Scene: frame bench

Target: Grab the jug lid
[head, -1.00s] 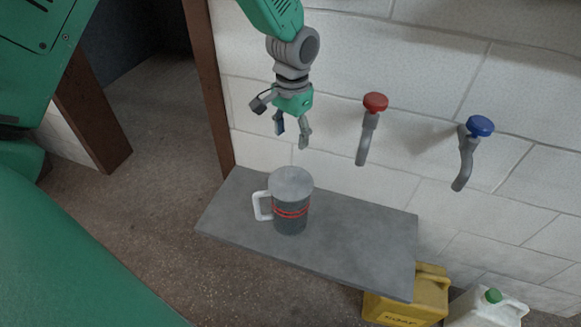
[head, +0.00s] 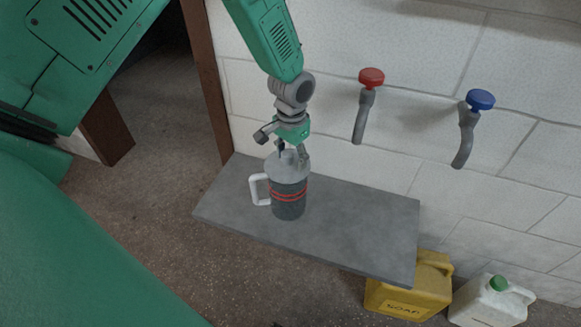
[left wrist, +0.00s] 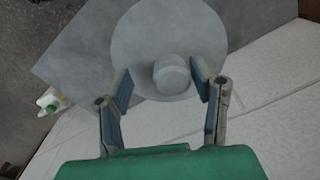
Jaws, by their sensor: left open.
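The jug (head: 288,200) is dark grey with red bands and a white handle on its left, and it stands upright on the grey shelf. Its grey round lid (head: 274,168) is on top; in the left wrist view the lid (left wrist: 140,50) shows from above with a raised knob (left wrist: 172,74). My left gripper (head: 290,156) is at the lid from above, open. In the left wrist view its two fingers (left wrist: 162,85) stand on either side of the knob, with a gap on both sides. Whether the fingertips touch the lid cannot be told. My right gripper is not in view.
The grey shelf (head: 350,225) is clear to the right of the jug. A red-knobbed tap (head: 362,115) and a blue-knobbed tap (head: 467,135) stick out from the white block wall. A yellow container (head: 408,295) and a white jerrycan (head: 490,305) stand below.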

